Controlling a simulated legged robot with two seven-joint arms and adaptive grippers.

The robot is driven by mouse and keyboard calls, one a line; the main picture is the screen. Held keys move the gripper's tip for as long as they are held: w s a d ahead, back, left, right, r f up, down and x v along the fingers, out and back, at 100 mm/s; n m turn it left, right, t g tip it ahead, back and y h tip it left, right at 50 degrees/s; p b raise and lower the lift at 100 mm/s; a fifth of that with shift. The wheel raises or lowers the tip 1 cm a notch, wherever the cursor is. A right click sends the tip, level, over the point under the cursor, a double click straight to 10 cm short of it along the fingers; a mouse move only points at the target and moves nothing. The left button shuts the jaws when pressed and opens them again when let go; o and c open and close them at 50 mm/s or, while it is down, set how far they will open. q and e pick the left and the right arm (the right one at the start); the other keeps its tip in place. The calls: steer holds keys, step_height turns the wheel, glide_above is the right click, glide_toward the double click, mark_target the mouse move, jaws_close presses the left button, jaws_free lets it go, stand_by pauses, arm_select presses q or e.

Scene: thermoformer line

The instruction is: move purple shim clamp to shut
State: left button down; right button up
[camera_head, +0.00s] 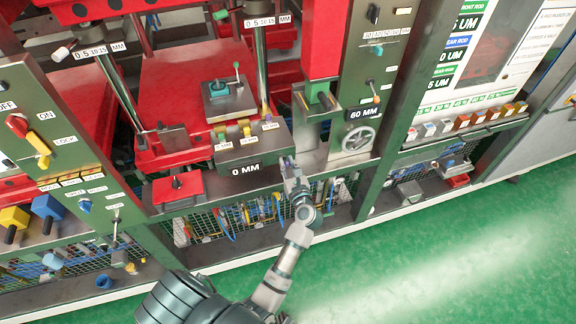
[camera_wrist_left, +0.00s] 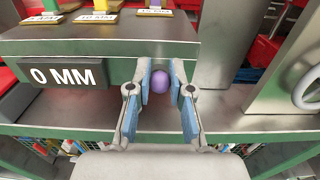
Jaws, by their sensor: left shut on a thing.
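The purple round knob (camera_wrist_left: 159,82) of the shim clamp sits between the fingers of my left gripper (camera_wrist_left: 160,72) in the left wrist view. In the head view my left gripper (camera_head: 289,166) is at the right front corner of the shim block (camera_head: 262,158), and the knob is hidden there by the fingers. A purple shim tab (camera_head: 267,118) stands on top of the block, right of the yellow and green ones. My right gripper is not in view.
The "0 MM" plate (camera_head: 245,168) is on the block's front, left of my gripper. A handwheel (camera_head: 357,139) stands to the right. A red plate (camera_head: 177,187) lies to the left. Mesh bins (camera_head: 212,225) are below. The green floor (camera_head: 440,240) in front is clear.

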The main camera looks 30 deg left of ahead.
arm_select(q)
steer(key=shift+f, duration=0.1)
steer(key=shift+s+d+f+b, duration=0.15)
steer(key=shift+d+f+b, duration=0.05)
steer(key=shift+f+b, duration=0.25)
steer(key=shift+s+d+f+b, duration=0.1)
steer(key=shift+d+f+b, duration=0.1)
steer(key=shift+f+b, duration=0.2)
steer(key=shift+f, duration=0.15)
steer(key=shift+s+f+b, duration=0.1)
steer(key=shift+f+b, duration=0.7)
steer(key=shift+f, duration=0.1)
